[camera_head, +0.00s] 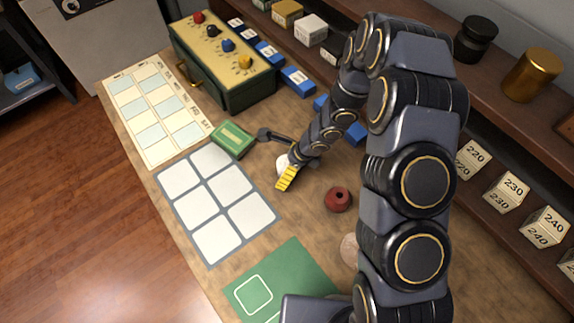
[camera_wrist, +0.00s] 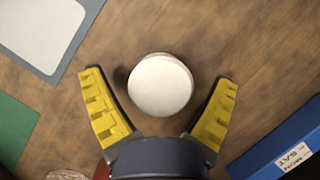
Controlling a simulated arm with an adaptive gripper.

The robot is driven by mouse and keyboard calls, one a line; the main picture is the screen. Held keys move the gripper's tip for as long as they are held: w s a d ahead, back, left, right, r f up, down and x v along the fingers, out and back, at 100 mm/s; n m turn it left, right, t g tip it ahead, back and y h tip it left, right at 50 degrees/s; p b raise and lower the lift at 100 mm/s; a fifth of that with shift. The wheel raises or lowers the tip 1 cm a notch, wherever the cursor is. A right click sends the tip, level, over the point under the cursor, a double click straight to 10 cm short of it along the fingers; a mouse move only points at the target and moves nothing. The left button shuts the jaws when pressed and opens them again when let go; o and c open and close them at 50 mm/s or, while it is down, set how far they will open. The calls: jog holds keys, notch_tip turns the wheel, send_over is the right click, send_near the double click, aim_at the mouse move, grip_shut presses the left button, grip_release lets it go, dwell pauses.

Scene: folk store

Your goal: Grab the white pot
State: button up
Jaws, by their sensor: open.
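The white pot (camera_wrist: 160,84) shows in the wrist view as a round, pale top, seen from above on the wooden table. My gripper (camera_wrist: 158,88) is open, with one yellow-padded finger on each side of the pot and a gap to each. In the head view the pot (camera_head: 281,163) is mostly hidden behind my gripper (camera_head: 275,160), with only a pale edge showing. I cannot tell how high the fingers are above the table.
A red ring-shaped piece (camera_head: 338,199) and a green box (camera_head: 233,139) are nearby. Blue boxes (camera_head: 298,81) line the shelf side. A grey-framed card (camera_head: 216,202) and a green mat (camera_head: 280,284) lie flat on the table.

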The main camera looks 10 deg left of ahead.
jog(key=c, duration=1.2)
jog(key=shift+r, duration=0.15)
